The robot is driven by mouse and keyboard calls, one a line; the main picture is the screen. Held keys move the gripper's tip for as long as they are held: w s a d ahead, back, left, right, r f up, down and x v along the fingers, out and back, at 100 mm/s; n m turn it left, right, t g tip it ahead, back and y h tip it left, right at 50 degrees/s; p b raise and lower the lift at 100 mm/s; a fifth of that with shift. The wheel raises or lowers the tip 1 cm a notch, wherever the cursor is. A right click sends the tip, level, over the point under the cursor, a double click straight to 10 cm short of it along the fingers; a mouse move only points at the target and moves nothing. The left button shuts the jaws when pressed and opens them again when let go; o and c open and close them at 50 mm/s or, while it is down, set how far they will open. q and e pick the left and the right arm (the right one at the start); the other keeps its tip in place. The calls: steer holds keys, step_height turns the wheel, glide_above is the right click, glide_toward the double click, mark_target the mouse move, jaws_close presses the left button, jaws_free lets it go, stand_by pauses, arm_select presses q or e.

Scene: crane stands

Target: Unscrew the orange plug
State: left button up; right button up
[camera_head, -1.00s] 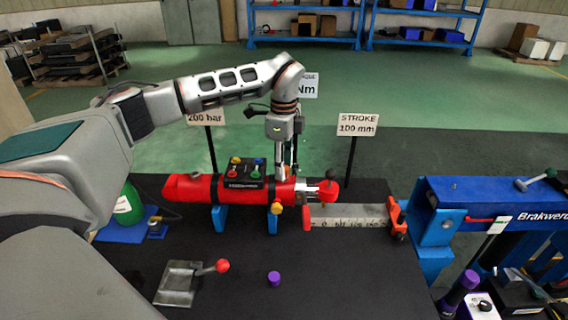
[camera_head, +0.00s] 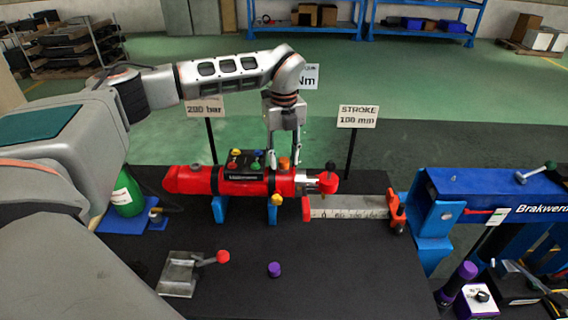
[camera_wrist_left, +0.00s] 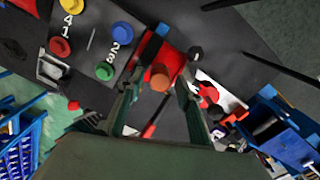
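The orange plug (camera_head: 284,162) stands upright on top of the red cylinder (camera_head: 200,183), right of the black panel with coloured caps. It also shows in the left wrist view (camera_wrist_left: 160,77), as a round orange top between the two fingers. My left gripper (camera_head: 283,154) points down over the plug. Its fingers are spread, one to each side of the plug, with gaps showing in the left wrist view (camera_wrist_left: 172,52). I cannot tell how far down the fingertips reach beside the plug. My right gripper is not in view.
The black panel (camera_head: 243,173) carries yellow, green, red and blue caps close left of the gripper. A red-ended rod and a ruler (camera_head: 348,211) lie to the right. Sign posts stand behind. A purple cap (camera_head: 274,269) and a metal block (camera_head: 180,274) are in front.

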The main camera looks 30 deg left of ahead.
arm_select(q)
steer(key=m, duration=0.3)
steer(key=shift+m, duration=0.4)
steer(key=m, duration=0.4)
steer(key=shift+m, duration=0.4)
steer(key=m, duration=0.3)
steer(key=shift+m, duration=0.3)
steer(key=m, duration=0.4)
jaws_close()
steer(key=shift+r, duration=0.1)
